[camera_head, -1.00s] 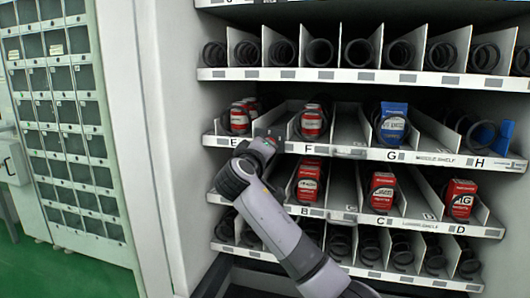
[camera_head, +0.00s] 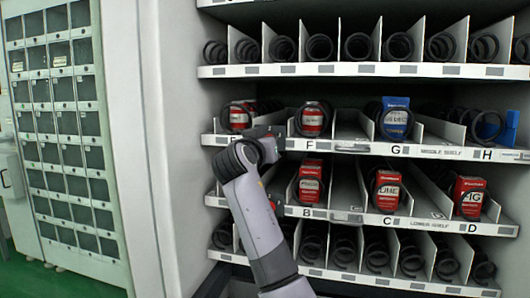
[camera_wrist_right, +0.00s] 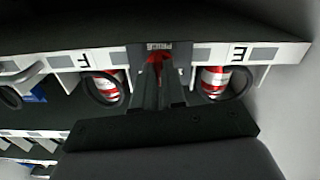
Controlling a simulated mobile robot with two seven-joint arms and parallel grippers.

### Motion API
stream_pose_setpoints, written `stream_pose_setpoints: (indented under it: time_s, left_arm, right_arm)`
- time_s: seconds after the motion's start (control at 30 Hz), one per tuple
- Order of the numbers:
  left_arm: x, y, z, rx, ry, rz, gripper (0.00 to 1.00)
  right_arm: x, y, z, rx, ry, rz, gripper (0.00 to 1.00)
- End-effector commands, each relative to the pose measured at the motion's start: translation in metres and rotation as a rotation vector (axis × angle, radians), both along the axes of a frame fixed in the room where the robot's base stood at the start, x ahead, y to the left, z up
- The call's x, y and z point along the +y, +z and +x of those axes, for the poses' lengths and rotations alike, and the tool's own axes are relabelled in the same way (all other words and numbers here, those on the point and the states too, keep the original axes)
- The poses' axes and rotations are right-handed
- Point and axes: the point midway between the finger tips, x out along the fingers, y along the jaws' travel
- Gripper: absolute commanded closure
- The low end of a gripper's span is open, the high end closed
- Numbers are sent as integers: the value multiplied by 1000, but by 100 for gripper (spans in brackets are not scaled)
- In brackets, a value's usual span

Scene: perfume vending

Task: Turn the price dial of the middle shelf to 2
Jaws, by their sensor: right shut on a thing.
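The middle shelf (camera_head: 440,152) holds cans and boxes in coil slots, with letters E to H along its front edge. My right gripper (camera_head: 275,138) is at that edge between E and F. In the right wrist view, which shows the shelf upside down, my gripper's fingers (camera_wrist_right: 158,98) are shut on the price dial, a small red part (camera_wrist_right: 154,66) below the word PRICE (camera_wrist_right: 159,46). The fingers hide most of the dial, so I cannot read its setting. My left gripper is not in view.
Red-and-white cans (camera_head: 313,118) stand just behind the edge on both sides of the gripper. The lower shelf (camera_head: 345,216) with red boxes (camera_head: 387,190) is close below my arm. The white cabinet wall (camera_head: 165,150) stands to the left.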

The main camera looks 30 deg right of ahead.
Motion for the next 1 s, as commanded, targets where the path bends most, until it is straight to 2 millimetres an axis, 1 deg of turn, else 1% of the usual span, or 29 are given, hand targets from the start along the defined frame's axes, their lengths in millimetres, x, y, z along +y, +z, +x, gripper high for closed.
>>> stream_pose_setpoints:
  time_s: [0.07, 0.3, 0.83, 0.9, 0.93, 1.0]
  left_arm:
    - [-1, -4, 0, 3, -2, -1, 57]
    - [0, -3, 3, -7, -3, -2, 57]
    - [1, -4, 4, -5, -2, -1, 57]
    - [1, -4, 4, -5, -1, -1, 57]
    - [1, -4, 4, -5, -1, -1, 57]
    - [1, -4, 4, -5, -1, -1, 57]
  right_arm:
    - [1, -2, 0, -31, 1, 27, 100]
    - [0, 0, 0, -91, 1, 77, 100]
    - [0, 1, 0, -109, 0, 91, 100]
    - [0, 1, 0, -109, 0, 91, 73]
    - [0, 1, 0, -109, 0, 91, 64]
    - [0, 1, 0, -108, 0, 91, 64]
